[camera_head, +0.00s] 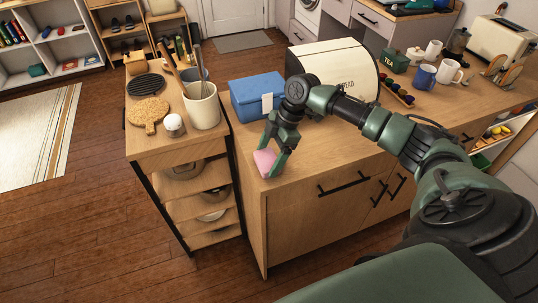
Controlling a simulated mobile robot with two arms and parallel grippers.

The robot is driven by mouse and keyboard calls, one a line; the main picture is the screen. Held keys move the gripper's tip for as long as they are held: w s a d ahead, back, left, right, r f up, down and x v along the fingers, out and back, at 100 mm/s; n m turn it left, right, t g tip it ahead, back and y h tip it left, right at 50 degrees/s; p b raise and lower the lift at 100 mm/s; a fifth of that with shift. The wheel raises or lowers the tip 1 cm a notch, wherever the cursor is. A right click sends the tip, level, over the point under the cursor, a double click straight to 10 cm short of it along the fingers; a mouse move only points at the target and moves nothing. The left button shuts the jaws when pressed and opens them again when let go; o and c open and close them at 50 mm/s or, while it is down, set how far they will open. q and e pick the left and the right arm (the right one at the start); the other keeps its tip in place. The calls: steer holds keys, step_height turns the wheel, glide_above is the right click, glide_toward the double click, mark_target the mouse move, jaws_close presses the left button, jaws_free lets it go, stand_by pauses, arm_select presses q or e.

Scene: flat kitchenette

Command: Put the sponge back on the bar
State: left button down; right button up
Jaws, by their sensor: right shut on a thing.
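The pink sponge (264,162) is at the near left corner of the wooden counter (318,147). My right gripper (273,163) reaches down from above with its green fingers shut on the sponge. Part of the sponge is hidden by the fingers. I cannot tell whether the sponge touches the counter top or is held just above it. My left gripper is not in view. No separate rail is clear to see; the counter is the broad surface under the sponge.
A blue box (257,97) and a cream bread bin (330,66) stand behind my gripper. A narrow wooden shelf unit (146,143) is at the left, with a utensil crock (201,107) on it. Mugs, a toaster (498,47) and a tea tin (395,61) stand farther right.

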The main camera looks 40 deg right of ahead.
steer(key=shift+f, duration=0.1)
steer(key=o, duration=1.1)
steer(key=shift+o, duration=0.2)
steer(key=shift+r, duration=0.2)
steer(key=shift+d+r, duration=0.1)
steer(key=shift+r, duration=0.15)
steer(key=b+v, duration=0.3)
steer(key=v, duration=0.8)
steer(key=shift+r, duration=0.15)
